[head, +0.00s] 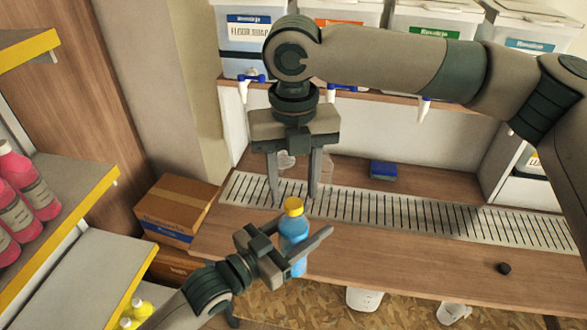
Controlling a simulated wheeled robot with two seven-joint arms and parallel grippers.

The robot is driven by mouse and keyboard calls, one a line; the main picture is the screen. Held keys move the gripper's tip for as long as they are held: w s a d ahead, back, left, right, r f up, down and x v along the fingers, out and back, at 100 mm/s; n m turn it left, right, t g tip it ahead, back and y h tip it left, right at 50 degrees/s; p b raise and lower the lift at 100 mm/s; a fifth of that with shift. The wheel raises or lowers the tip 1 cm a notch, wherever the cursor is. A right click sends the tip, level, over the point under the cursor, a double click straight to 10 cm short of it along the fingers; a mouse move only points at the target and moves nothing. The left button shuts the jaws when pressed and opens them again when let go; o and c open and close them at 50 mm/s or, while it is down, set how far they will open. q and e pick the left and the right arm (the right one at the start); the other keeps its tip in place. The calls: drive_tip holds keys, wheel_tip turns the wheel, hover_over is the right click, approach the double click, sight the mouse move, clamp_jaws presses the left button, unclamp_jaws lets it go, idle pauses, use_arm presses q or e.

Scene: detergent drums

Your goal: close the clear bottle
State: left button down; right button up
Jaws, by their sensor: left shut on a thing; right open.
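A bottle filled with blue (293,228) stands upright at the front edge of the wooden counter, with a yellow cap (294,204) on its top. My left gripper (304,252) is shut around its body from the left. My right gripper (295,199) points down, open, its two fingers apart just above and behind the yellow cap in the picture; I cannot tell if they touch it. A see-through object (325,168) shows partly behind the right fingers; its shape is mostly hidden. Whether the cap is screwed tight cannot be seen.
A slotted drain strip (420,218) runs along the counter (400,256). A blue sponge-like block (383,170) lies behind it, a small black piece (504,268) at right. Labelled drums with taps (245,50) stand above. Pink bottles (30,190) fill the left shelf.

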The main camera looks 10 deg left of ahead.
drive_tip(key=shift+f, duration=1.45)
clamp_jaws()
